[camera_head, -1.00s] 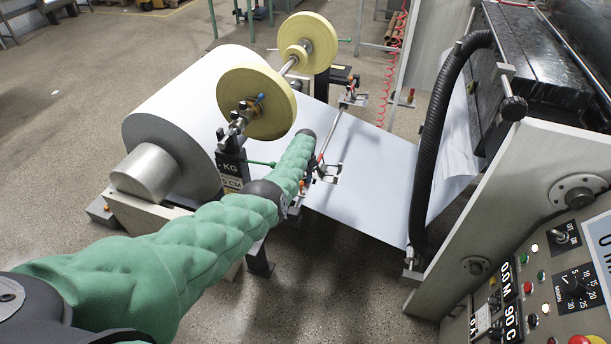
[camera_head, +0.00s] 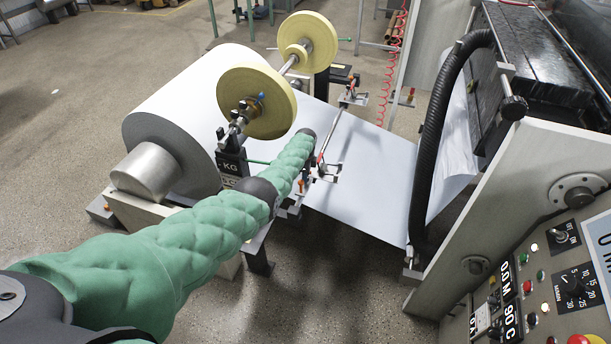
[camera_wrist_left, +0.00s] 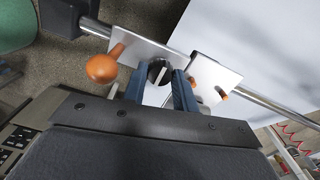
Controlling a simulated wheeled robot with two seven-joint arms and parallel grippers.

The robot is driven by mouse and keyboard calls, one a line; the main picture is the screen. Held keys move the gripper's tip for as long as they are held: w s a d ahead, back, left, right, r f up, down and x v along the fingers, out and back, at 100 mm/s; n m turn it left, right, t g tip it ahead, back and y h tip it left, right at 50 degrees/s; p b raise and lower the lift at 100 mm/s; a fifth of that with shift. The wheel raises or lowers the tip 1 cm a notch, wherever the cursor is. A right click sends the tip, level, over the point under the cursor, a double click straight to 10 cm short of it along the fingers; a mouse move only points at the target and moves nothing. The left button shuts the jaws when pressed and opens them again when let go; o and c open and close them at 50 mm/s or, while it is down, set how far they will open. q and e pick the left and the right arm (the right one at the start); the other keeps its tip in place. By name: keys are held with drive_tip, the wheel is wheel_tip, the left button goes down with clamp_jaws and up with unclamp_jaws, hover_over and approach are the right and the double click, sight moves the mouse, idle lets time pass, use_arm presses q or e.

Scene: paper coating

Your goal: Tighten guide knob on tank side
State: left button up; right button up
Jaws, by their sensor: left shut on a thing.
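In the left wrist view, a dark round knob (camera_wrist_left: 157,70) with a pale bar across its face sits at a silver guide plate (camera_wrist_left: 137,50) on a metal rod. My left gripper (camera_wrist_left: 160,80) is shut on this knob, with one blue finger on each side. In the head view, the guide plate (camera_head: 331,173) shows just right of my left forearm; the gripped knob is hidden there. My right gripper is not in view.
A white paper web (camera_head: 375,165) runs from the large roll (camera_head: 185,110) to the coating machine (camera_head: 540,150). Yellow discs (camera_head: 257,103) stand on a shaft above it. A black hose (camera_head: 432,150) and a control panel (camera_head: 550,270) are at the right. Floor (camera_head: 330,300) is clear in front.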

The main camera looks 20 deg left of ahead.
use_arm(q)
drive_tip(key=shift+f+m, duration=0.1)
drive_tip(key=shift+m, duration=0.4)
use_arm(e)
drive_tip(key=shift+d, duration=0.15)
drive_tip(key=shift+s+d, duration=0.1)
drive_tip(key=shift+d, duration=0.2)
use_arm(q)
drive_tip(key=o, duration=1)
drive_tip(key=shift+c, duration=0.2)
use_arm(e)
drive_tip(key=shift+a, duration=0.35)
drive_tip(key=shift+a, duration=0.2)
